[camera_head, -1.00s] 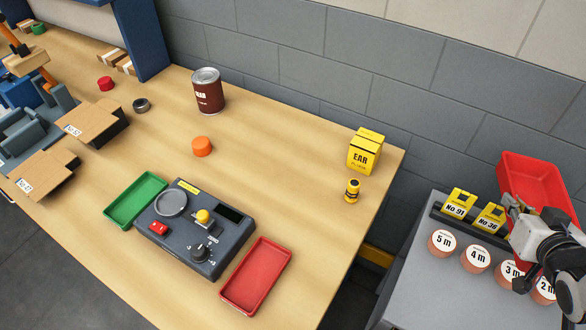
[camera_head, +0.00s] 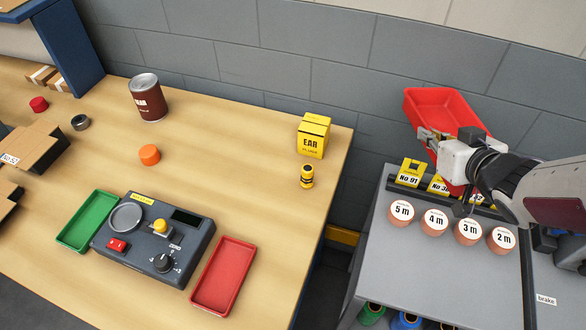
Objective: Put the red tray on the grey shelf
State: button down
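A red tray (camera_head: 448,101) is at the upper right, tilted, in front of the grey block wall and over the far edge of the grey shelf. My gripper (camera_head: 432,140) is at the tray's near left wall and appears shut on it. The fingertips are small and partly hidden. The grey shelf (camera_head: 385,265) is a grey-topped unit at the right, beside the table. My arm covers part of its right side. A second, smaller red tray (camera_head: 223,277) lies on the wooden table, right of a dark device.
On the grey top are several round labelled pieces (camera_head: 435,222) and yellow numbered markers (camera_head: 411,172) in a dark rack. Its front left is bare. The wooden table (camera_head: 235,195) holds a green tray (camera_head: 88,221), the device (camera_head: 185,262) and a yellow box (camera_head: 313,136).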

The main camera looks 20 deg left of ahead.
jog(key=s+a+n+g+y, duration=0.2)
jog(key=a+n+y, duration=0.15)
jog(key=a, duration=1.05)
jog(key=n+g+y, duration=0.3)
jog(key=n+g, duration=0.5)
jog(key=n, duration=0.1)
send_over(208, 212)
notch_tip(208, 212, down, 4)
jog(key=shift+f, duration=0.6)
jog(key=shift+f, duration=3.1)
jog(key=shift+f, duration=0.15)
jog(key=shift+f, duration=1.75)
